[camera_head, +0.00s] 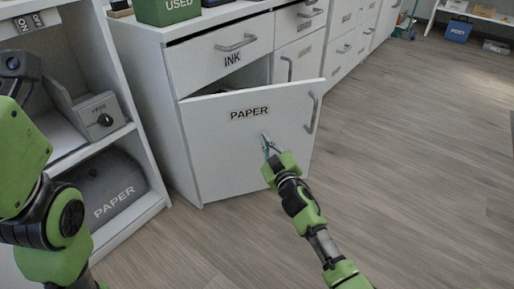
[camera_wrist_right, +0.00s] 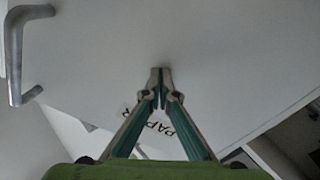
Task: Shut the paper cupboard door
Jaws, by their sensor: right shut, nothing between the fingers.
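The white cupboard door labelled PAPER (camera_head: 222,150) stands partly open in the head view, with a dark gap above its top edge. Its grey bar handle (camera_head: 312,112) is near its right edge; the handle also shows at the upper left of the right wrist view (camera_wrist_right: 18,55). My right gripper (camera_head: 266,138) is shut and empty, its tips in front of the door's face just below the label. In the wrist view its fingertips (camera_wrist_right: 160,72) are at or very near the door; contact cannot be told. My left arm shows at the left, its gripper out of view.
The INK drawer (camera_head: 225,50) sits above the door. A white shelf desk (camera_head: 148,165) with a grey PAPER box (camera_head: 105,190) stands at the left. A green USED box (camera_head: 168,10) is on top. Wooden floor (camera_head: 410,170) is clear to the right.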

